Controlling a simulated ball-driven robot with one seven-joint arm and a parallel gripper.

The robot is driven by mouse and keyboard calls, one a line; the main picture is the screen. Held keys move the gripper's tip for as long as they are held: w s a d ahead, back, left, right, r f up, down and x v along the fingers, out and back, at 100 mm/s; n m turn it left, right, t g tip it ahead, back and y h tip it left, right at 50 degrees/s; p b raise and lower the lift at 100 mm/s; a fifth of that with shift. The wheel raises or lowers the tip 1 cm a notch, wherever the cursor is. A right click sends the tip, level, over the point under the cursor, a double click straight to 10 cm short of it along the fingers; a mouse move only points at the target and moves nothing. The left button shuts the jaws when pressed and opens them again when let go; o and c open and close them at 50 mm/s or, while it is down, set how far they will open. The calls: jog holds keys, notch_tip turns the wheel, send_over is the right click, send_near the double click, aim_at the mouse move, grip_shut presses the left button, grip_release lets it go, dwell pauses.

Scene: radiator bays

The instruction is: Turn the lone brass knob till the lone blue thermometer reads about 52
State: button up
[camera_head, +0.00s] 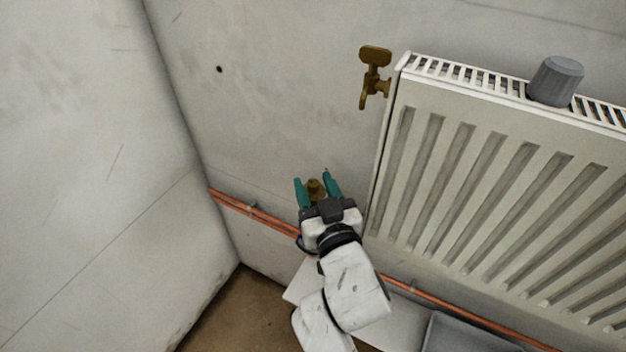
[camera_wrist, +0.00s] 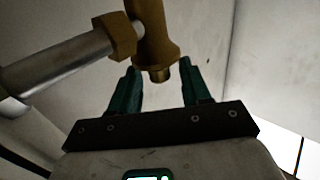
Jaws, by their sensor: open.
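In the head view my gripper (camera_head: 312,177) is open, its two green fingers pointing up beside the radiator's left edge. A small brass piece (camera_head: 316,188), perhaps the knob, shows between the fingers. In the wrist view a brass fitting (camera_wrist: 154,35) joins a grey pipe through a hex nut, and its lower end reaches down between the open fingers (camera_wrist: 159,70). I cannot tell whether they touch it. Another brass fitting with a flat handle (camera_head: 375,70) is at the radiator's upper left corner. No blue thermometer is visible in either view.
A white ribbed radiator (camera_head: 480,170) fills the right side, with a grey ribbed cap (camera_head: 556,82) on top. Copper pipes (camera_head: 250,211) run low along the wall. A grey tray (camera_head: 450,335) is at the bottom right.

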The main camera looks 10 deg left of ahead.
jog(key=shift+w+a, duration=0.3)
jog(key=shift+w, duration=0.35)
jog(key=shift+c, duration=0.3)
grip_shut()
jog(key=shift+f, duration=0.1)
jog(key=h+b, duration=0.1)
jog(key=b, duration=0.3)
jog(key=shift+f+m, duration=0.3)
jog(key=shift+m, duration=0.1)
